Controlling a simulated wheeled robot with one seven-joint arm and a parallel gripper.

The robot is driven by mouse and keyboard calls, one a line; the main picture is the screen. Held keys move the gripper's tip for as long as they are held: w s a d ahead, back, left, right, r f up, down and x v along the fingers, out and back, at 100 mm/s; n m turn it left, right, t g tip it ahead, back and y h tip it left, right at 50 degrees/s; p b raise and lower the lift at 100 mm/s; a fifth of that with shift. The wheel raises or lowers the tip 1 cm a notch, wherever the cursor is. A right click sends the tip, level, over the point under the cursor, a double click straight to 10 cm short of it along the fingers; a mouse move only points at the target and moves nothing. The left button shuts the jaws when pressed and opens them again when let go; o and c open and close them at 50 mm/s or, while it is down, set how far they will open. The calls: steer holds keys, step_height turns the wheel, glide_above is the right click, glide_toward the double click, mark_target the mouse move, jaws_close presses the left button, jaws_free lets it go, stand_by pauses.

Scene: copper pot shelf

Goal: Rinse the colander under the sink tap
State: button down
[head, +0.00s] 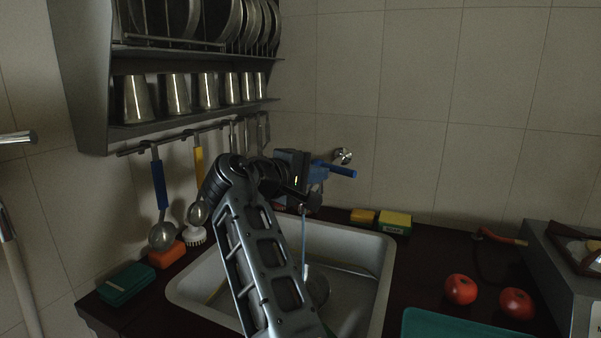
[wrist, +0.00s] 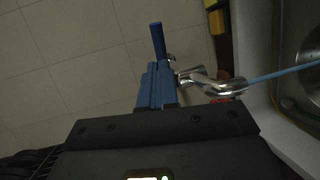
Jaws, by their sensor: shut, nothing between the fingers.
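The metal colander (head: 319,290) lies in the sink basin (head: 372,262), partly hidden behind my arm. Its rounded metal edge also shows at the right of the wrist view (wrist: 312,62). A thin pale-blue stream of water (head: 304,238) falls from the tap toward the colander; where it lands is partly hidden.
Yellow sponges (head: 394,222) lie behind the sink. Two tomatoes (head: 460,289) and a green board (head: 455,325) are on the right counter. A rack with metal cups (head: 177,94) and hanging ladles (head: 163,234) stands close on the left. A green box (head: 126,284) sits at the left.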

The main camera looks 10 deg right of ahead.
mark_target(343, 170)
steer(key=shift+p+x, duration=0.3)
steer(key=shift+x, duration=2.3)
steer(key=shift+d+r+n+t+y+p, duration=0.2)
steer(key=shift+d+n+t+y+p, duration=0.25)
steer(key=shift+p, duration=0.65)
steer(key=d+n+t+y+p, duration=0.1)
steer(key=n+t+p, duration=0.1)
steer(key=p, duration=0.1)
steer(key=shift+w+d+f+y, duration=0.2)
steer(key=shift+w+d+y, duration=0.15)
steer(key=shift+d, duration=0.05)
steer(key=shift+s, duration=0.1)
